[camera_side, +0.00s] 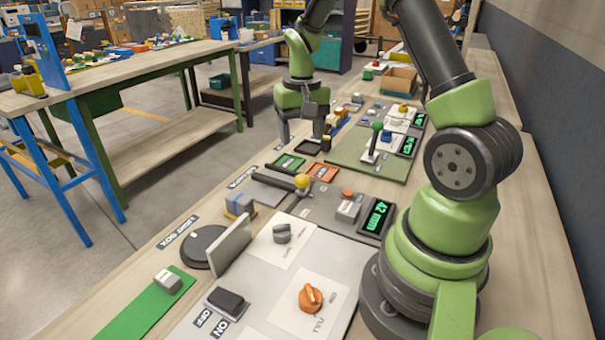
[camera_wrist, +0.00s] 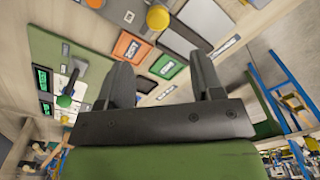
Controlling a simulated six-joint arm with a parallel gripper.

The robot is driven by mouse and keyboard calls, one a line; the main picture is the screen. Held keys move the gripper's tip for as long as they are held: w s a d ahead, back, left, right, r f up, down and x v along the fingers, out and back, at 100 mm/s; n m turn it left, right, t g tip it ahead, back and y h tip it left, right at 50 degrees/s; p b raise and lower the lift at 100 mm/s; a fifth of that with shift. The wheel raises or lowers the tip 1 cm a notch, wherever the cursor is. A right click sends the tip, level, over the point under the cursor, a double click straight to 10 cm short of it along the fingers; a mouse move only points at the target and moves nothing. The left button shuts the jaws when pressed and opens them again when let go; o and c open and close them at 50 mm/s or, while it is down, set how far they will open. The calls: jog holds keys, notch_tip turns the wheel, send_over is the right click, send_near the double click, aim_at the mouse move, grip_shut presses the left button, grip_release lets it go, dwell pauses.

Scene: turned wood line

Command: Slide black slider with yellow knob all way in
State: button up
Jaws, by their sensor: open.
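The yellow knob (camera_side: 303,182) stands at the end of the black slider (camera_side: 280,179), a dark bar lying along a grey panel.
A green tray (camera_side: 288,162) and an orange tray (camera_side: 324,172) lie between knob and gripper. A green-knobbed lever (camera_side: 377,127) stands on a green board at right. A block with an orange button (camera_side: 348,206) and a lit display (camera_side: 377,216) are near the knob.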

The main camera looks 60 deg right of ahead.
aim_at(303, 177)
jog(key=shift+d+f, duration=0.2)
jog(key=shift+f, duration=0.65)
notch_tip(303, 177, down, 9)
jog(key=shift+r, duration=0.1)
jog(key=shift+c, duration=0.3)
